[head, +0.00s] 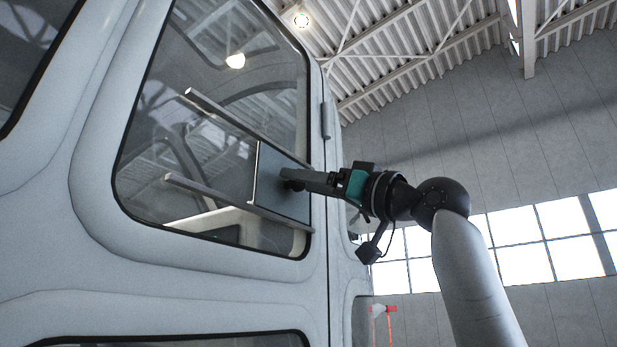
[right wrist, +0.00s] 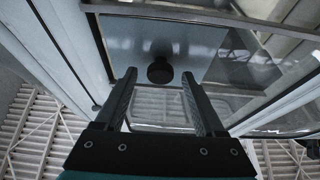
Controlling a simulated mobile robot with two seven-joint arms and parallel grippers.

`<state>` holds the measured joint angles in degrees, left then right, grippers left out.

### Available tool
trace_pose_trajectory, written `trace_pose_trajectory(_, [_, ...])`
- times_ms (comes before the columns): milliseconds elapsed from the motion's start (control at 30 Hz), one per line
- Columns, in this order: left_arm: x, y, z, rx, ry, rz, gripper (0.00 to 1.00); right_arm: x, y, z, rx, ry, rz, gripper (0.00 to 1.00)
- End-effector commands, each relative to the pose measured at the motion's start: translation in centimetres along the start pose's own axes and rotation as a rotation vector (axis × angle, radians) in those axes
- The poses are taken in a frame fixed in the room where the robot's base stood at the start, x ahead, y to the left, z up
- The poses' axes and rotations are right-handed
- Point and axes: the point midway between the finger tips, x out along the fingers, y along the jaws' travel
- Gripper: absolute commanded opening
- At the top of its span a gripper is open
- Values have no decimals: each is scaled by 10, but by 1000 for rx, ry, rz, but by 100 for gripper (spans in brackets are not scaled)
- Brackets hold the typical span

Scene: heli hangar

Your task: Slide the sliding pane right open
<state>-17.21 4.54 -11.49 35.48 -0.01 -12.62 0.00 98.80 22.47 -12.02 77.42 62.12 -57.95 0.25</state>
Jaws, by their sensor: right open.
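The sliding pane (head: 268,172) is a small grey-blue panel between two metal rails on the helicopter's side window, at the right end of the rails in the head view. Its dark surface fills the upper middle of the right wrist view (right wrist: 205,50). A round black knob (right wrist: 160,71) stands out from the pane. My right gripper (head: 288,180) reaches in from the right, with its fingertips at the pane by the knob. In the right wrist view its two fingers (right wrist: 159,76) are open, one on each side of the knob, with gaps visible. My left gripper is out of view.
The upper rail (head: 235,122) and lower rail (head: 215,200) stick out from the window and run left past the pane. The window glass (head: 190,90) left of the pane is clear. A hinge (head: 327,120) sits on the door edge.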

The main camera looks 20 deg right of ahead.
Motion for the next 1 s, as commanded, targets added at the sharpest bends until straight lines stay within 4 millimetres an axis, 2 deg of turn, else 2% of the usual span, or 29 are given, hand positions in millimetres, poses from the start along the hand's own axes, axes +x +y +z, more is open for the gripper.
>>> trace_pose_trajectory(167, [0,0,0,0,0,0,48,0,0,0,0,0,0,69])
trace_pose_trajectory(767, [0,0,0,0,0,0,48,-1,0,0,0,1,1,2])
trace_pose_trajectory(1000, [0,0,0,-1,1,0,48,-1,0,0,0,1,1,0])
